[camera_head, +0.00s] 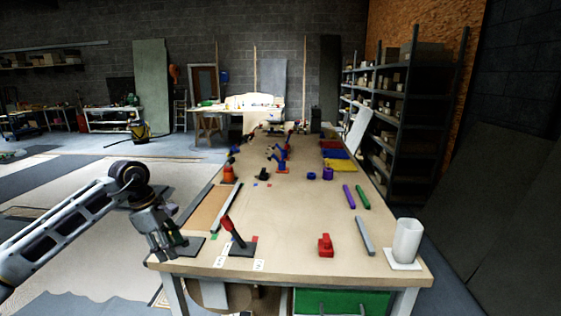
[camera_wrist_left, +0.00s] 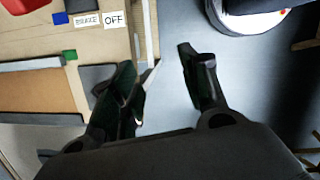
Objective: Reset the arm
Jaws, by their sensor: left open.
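My left arm comes in from the left in the head view. Its left gripper (camera_head: 171,252) hangs by the table's near left corner, fingers pointing down. In the left wrist view the left gripper (camera_wrist_left: 160,78) is open, its two dark fingers apart with nothing between them. Floor and the table edge show behind the fingers. My right arm and gripper are not in view.
The long wooden table (camera_head: 290,212) carries a red-handled lever (camera_head: 233,232) near the gripper, a red block (camera_head: 326,245), a white cup (camera_head: 407,239) and colored bars. A dark pad (camera_head: 192,246) lies beside the gripper. The table's middle is largely clear.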

